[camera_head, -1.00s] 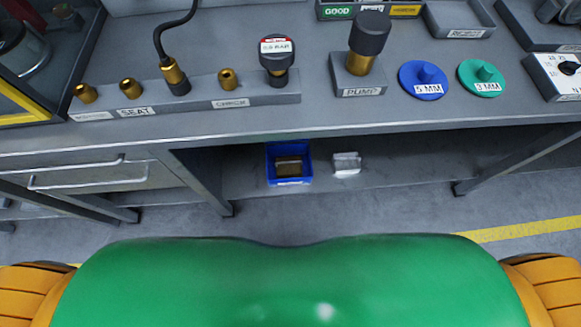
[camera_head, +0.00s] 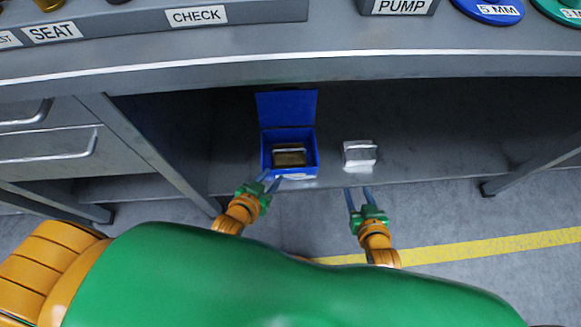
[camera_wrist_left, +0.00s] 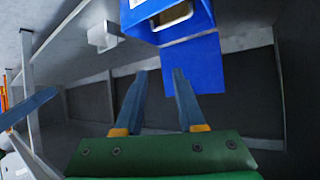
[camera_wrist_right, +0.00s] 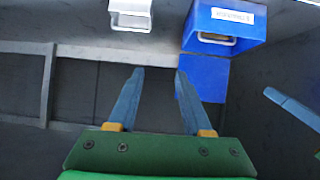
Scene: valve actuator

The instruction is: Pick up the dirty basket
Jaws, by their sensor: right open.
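A blue bin (camera_head: 316,155) with a raised blue back panel (camera_head: 287,107) stands on the shelf under the bench. Inside it sits a brownish basket (camera_head: 290,157) with a pale handle, probably the dirty basket. A light grey basket-like piece (camera_head: 360,154) stands to its right. My left gripper (camera_head: 268,179) is open and empty, just in front of the bin's lower left corner. Its fingers (camera_wrist_left: 160,72) also show apart in the left wrist view. My right gripper (camera_head: 359,189) is open and empty, in front of the light grey piece.
The bench edge (camera_head: 400,66) overhangs the shelf. A slanted leg (camera_head: 150,145) stands left of the bin and another leg (camera_head: 535,160) far right. Drawers (camera_head: 50,140) are at the left. The shelf right of the light grey piece is clear.

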